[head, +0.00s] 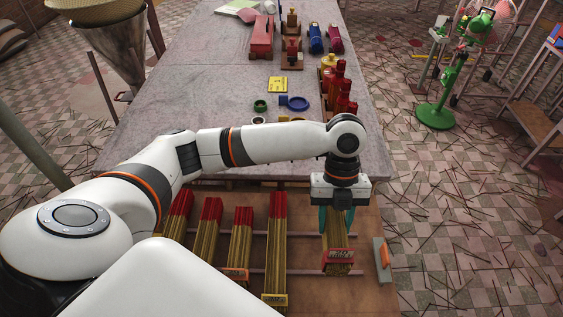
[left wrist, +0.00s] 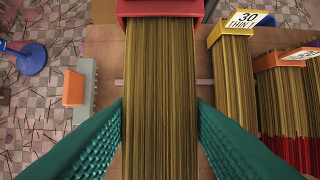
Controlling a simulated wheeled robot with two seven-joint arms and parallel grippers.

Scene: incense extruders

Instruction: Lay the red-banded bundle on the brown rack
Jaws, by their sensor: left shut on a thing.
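The red-banded bundle of thin sticks (head: 337,259) hangs under my left gripper (head: 337,220) at the right part of the brown rack (head: 309,232). In the left wrist view the bundle (left wrist: 160,95) runs between the two green fingers, with its red band (left wrist: 160,8) at the top edge. My left gripper is shut on it. The bundle looks nearer to the wrist camera than its neighbours; whether it touches the rack is unclear. Its far end is hidden by the gripper. My right gripper is not in view.
A yellow-banded bundle (head: 274,250) and an orange-banded bundle (head: 240,245) lie to the left, with more red-tipped bundles beyond. A grey block with an orange part (head: 382,260) stands close on the right. The grey table (head: 220,70) lies behind.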

